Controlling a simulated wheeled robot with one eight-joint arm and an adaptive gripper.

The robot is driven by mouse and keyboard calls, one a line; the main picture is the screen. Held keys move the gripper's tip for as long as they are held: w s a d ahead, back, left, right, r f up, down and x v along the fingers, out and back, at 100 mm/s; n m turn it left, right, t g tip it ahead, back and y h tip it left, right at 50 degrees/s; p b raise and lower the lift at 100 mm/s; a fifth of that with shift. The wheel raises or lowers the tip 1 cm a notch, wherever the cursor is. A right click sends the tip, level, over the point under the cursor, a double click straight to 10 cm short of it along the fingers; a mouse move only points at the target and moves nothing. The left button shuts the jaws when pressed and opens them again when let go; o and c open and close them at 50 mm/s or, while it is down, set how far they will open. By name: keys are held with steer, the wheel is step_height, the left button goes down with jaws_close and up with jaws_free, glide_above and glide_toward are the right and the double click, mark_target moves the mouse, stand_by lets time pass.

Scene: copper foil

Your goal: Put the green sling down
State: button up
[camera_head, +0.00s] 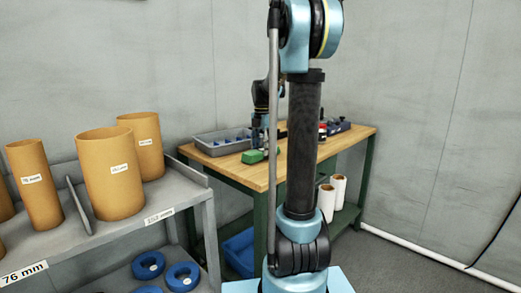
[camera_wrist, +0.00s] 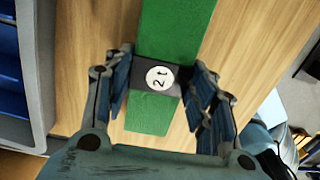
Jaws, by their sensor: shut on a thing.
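The green sling (camera_wrist: 155,114) is a flat green strip with a dark band and a round white "2 t" label. It runs up and down the wrist view, over the wooden table top (camera_wrist: 92,60). My gripper (camera_wrist: 160,85) is shut on the sling, with one finger on each side at the dark band. In the head view the sling (camera_head: 253,156) shows as a small green piece at the front left of the workbench, below my gripper. Whether it touches the wood I cannot tell. My arm hides part of the bench.
Dark tools (camera_head: 338,126) lie on the right of the bench. A grey shelf (camera_head: 120,232) with cardboard tubes (camera_head: 110,174) stands at left. White rolls (camera_head: 338,190) are under the bench.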

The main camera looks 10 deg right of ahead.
steer(key=shift+f, duration=0.35)
steer(key=o, duration=1.7)
